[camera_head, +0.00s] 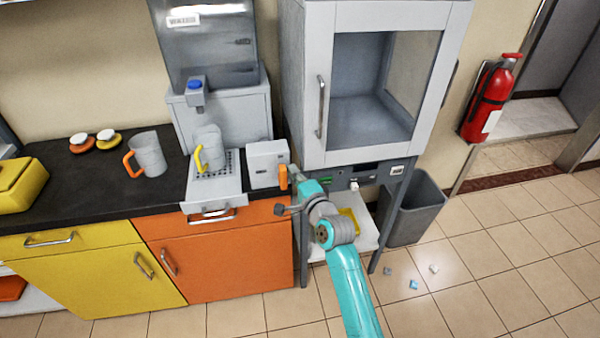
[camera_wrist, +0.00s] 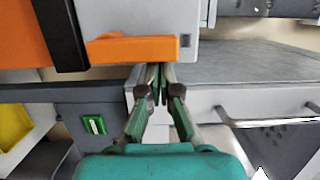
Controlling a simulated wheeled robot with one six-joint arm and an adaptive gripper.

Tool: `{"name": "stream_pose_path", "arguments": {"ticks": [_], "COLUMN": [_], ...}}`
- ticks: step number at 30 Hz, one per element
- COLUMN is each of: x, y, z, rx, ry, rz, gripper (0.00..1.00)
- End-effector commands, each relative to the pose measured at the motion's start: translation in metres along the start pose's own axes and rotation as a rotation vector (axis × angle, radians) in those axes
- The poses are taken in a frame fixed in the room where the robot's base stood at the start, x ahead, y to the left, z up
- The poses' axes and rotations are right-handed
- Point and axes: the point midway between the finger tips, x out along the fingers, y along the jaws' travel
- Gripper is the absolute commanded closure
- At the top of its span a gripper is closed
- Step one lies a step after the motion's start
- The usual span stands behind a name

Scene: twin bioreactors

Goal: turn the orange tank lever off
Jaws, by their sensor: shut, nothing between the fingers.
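The orange lever (camera_head: 283,177) is on the right side of a small pale grey box (camera_head: 265,160) at the right end of the black counter. In the wrist view the lever (camera_wrist: 130,50) is a flat orange bar lying sideways across a light grey face. My gripper (camera_wrist: 158,75) is shut and empty, its fingertips just below the lever's bar near its right part. I cannot tell whether they touch it. In the head view my gripper (camera_head: 293,180) reaches the lever from the right, and its tips are partly hidden.
A grey drip tray (camera_head: 213,190) with a mug (camera_head: 208,152) stands left of the box. A glass-fronted cabinet (camera_head: 310,120) stands close on the right, with a green switch (camera_wrist: 95,125) on a panel below. A bin (camera_head: 415,210) and small scraps (camera_head: 413,285) are on the floor.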

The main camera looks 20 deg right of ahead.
Motion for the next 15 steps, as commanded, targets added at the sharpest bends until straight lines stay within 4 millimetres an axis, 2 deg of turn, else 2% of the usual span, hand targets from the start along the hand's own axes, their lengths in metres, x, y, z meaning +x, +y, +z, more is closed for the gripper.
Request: {"name": "stream_pose_path", "arguments": {"ticks": [15], "x": [0.0002], "y": [-0.0017], "z": [0.001], "rx": [-0.036], "ry": [0.0], "rz": [0.008], "gripper": [1.0]}}
